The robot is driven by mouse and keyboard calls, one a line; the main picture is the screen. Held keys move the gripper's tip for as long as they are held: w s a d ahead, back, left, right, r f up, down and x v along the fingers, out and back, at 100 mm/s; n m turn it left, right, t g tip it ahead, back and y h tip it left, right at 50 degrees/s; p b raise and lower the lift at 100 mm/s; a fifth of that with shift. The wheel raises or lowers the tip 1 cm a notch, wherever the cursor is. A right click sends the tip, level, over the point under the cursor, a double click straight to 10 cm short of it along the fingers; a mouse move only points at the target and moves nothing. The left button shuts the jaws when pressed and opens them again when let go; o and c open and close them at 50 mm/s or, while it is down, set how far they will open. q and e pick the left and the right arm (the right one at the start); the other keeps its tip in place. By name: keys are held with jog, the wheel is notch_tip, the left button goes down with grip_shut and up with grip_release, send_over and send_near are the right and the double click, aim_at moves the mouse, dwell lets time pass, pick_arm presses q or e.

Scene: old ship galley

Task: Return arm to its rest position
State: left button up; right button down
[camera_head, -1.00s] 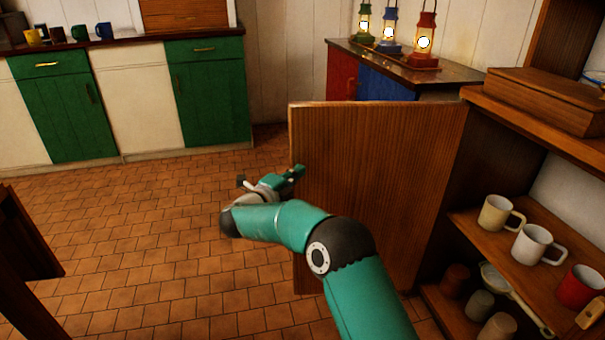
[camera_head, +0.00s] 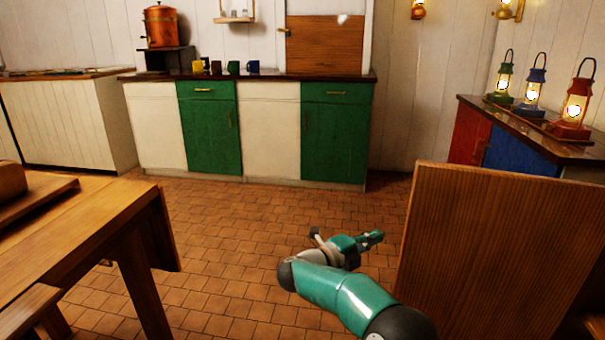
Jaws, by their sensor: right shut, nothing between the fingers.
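My right arm (camera_head: 345,291) comes in from the lower right, teal with dark joints, and is bent at the elbow. My right gripper (camera_head: 374,240) is shut and empty, held over the tiled floor just left of an open wooden cupboard door (camera_head: 490,250). A gap shows between the gripper and the door. My left gripper is not in view.
A wooden table (camera_head: 90,222) stands at the left, with a bench (camera_head: 25,305) by it. Green and cream cabinets (camera_head: 270,130) line the back, with several mugs (camera_head: 234,67) on top. Lanterns (camera_head: 535,85) stand on the right counter (camera_head: 560,146). The tiled floor (camera_head: 240,225) between is clear.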

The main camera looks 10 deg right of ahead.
jog(key=s+d+f+n+t+y, duration=0.15)
jog(key=d+f+n, duration=0.35)
jog(key=d+f, duration=0.55)
jog(key=s+a+f+n+t+y, duration=0.1)
jog(key=s+a+f+n+y, duration=0.3)
jog(key=f, duration=0.4)
jog(key=s+a+f+n+t+y, duration=0.1)
jog(key=s+a+f+n+y, duration=0.1)
jog(key=f+n+y, duration=0.4)
jog(key=s+a+f+n+g+y, duration=0.4)
jog(key=s+a+f+n, duration=0.4)
jog(key=s+f, duration=0.45)
jog(key=s+a+n+g+y, duration=0.25)
jog(key=s+a, duration=0.25)
jog(key=s, duration=0.5)
jog(key=s+a+n+g+y, duration=0.2)
jog(key=s+a+n+g, duration=0.15)
jog(key=s+a, duration=0.4)
notch_tip(320, 180, up, 33)
jog(key=s+d+p, duration=0.1)
jog(key=d+p, duration=0.1)
jog(key=p, duration=3.2)
jog(key=shift+s, duration=0.25)
